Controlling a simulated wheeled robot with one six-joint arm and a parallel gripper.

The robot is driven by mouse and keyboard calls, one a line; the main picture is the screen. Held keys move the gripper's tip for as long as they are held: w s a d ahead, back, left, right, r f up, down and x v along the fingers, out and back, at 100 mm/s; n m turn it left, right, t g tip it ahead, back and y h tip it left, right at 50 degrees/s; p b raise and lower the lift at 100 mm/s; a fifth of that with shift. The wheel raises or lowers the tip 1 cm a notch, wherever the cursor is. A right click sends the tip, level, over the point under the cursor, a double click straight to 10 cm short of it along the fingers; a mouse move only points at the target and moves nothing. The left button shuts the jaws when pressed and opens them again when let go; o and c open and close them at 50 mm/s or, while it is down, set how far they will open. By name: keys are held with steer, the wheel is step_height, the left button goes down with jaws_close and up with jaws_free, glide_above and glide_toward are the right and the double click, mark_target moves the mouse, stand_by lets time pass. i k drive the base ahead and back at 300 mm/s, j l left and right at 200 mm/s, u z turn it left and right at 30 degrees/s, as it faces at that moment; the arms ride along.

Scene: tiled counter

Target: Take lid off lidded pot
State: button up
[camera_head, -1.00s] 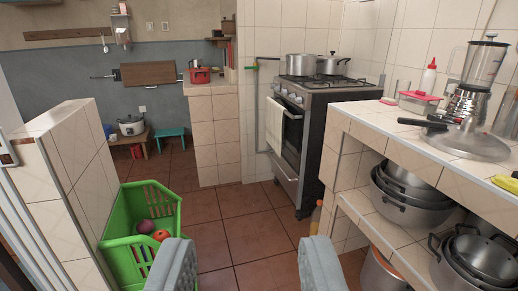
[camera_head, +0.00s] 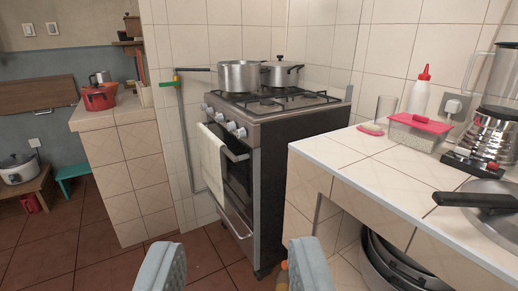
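A metal pot with a lid and a dark knob (camera_head: 281,75) stands on the back right of the stove (camera_head: 262,125). A larger metal pot with a long handle (camera_head: 240,76) stands to its left and partly overlaps it in view. I cannot see whether this larger pot has a lid. My gripper (camera_head: 235,265) is open and empty, its two grey fingers wide apart at the bottom of the view. It is well short of the stove and touches nothing.
A tiled block (camera_head: 125,170) with a red pot (camera_head: 99,97) stands left. Floor shows between them.

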mark_target(280, 63)
steer(key=i+l+u, duration=0.15)
steer(key=i+u, duration=0.25)
steer(key=i, duration=1.3)
steer(key=i+j+z, duration=0.3)
steer(key=i+z, duration=0.15)
steer(key=i+j+z, duration=0.7)
steer(key=j+z, duration=0.25)
